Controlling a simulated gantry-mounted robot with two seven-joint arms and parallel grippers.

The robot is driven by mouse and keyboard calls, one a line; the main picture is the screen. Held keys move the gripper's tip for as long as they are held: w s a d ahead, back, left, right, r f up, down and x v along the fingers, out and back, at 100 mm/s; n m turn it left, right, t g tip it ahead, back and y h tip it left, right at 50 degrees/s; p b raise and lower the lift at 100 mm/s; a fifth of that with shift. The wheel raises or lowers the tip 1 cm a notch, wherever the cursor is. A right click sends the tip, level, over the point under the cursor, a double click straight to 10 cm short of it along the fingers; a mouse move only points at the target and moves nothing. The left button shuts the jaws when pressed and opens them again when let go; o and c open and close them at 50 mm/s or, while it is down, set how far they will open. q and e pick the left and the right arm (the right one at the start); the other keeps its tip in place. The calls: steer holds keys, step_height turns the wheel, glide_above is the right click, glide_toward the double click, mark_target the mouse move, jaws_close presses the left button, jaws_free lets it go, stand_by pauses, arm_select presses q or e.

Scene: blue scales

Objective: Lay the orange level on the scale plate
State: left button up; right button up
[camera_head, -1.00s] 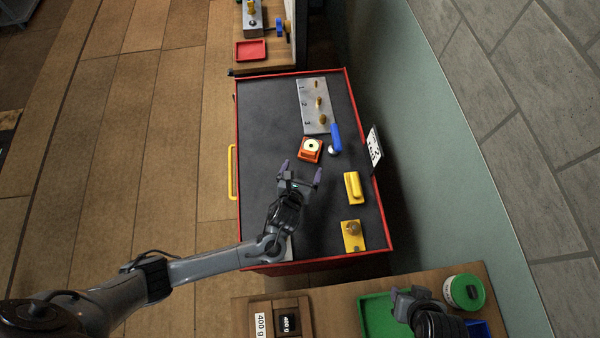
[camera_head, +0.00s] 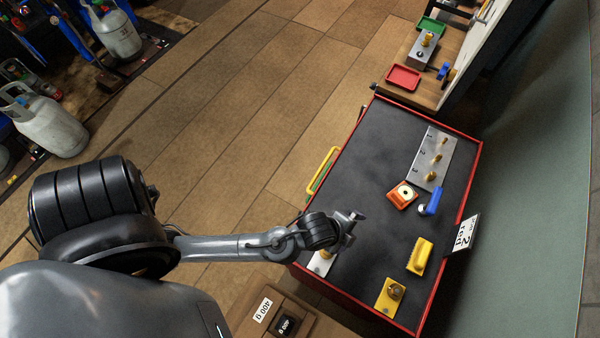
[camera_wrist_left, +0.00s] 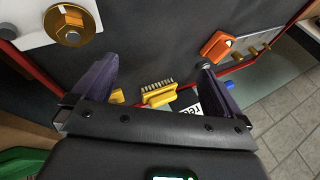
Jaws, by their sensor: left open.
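The orange level (camera_head: 403,195), a small block with a round pale vial on top, lies on the dark top of the red-edged cabinet. In the left wrist view the orange level (camera_wrist_left: 217,46) shows at upper right, beyond the right finger. My left gripper (camera_head: 354,227) is over the near left part of the cabinet top, apart from the level. In the wrist view my left gripper (camera_wrist_left: 155,68) is open with nothing between its fingers. I cannot tell which thing is the scale plate. My right gripper is out of view.
A grey plate with numbered brass pegs (camera_head: 429,158) and a blue-handled tool (camera_head: 432,202) lie near the level. A yellow brush (camera_head: 420,256) and a yellow block with a brass knob (camera_head: 390,297) are nearer. A sign (camera_head: 464,233) stands at the right edge. The cabinet's middle is clear.

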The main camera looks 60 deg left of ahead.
arm_select(q)
steer(key=s+a+r+n+g, duration=0.1)
steer(key=s+a+n, duration=0.1)
steer(key=s+n, duration=0.1)
steer(key=s+a+r+n+g, duration=0.1)
steer(key=s+a+r+n, duration=0.1)
steer(key=s+a+n, duration=0.1)
steer(key=s+a+r+n, duration=0.1)
steer(key=s+a+n, duration=0.1)
steer(key=s+n, duration=0.2)
steer(key=shift+s+a+r+n+g+y, duration=0.15)
steer(key=shift+a+r+n+g+y, duration=0.25)
steer(key=shift+n, duration=0.4)
steer(key=shift+c, duration=1.3)
steer(key=shift+s+a+r+n, duration=0.15)
steer(key=shift+s+a+n, duration=0.1)
steer(key=shift+s+n, duration=0.05)
steer(key=c, duration=0.5)
steer(key=shift+c, duration=1.2)
